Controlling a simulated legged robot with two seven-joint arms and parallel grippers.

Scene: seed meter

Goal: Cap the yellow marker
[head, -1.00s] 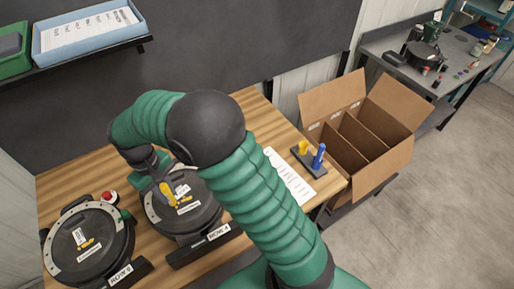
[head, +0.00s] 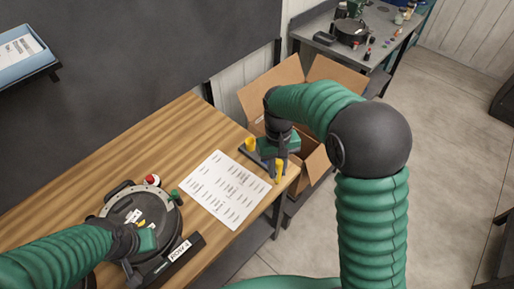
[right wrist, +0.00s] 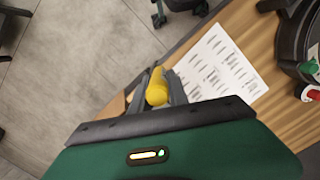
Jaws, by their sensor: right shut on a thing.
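My right gripper (head: 278,168) is shut on the yellow marker (head: 279,174), beside a small dark stand (head: 257,160) at the table's right corner. The marker also shows between the fingers in the right wrist view (right wrist: 157,88). A yellow cap (head: 250,144) stands at the stand's left end. The gripper hides the other end, so the blue marker there does not show. I cannot tell whether the marker's tip touches anything. My left gripper (head: 143,250) is over the round black seed meter (head: 152,207) at lower left; its fingers are not clear.
A printed white sheet (head: 225,188) lies left of the stand. An open cardboard box (head: 315,165) stands just past the table's right edge, behind my right arm. The wooden table (head: 150,145) is clear at the back. A grey bench (head: 385,35) stands farther back.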

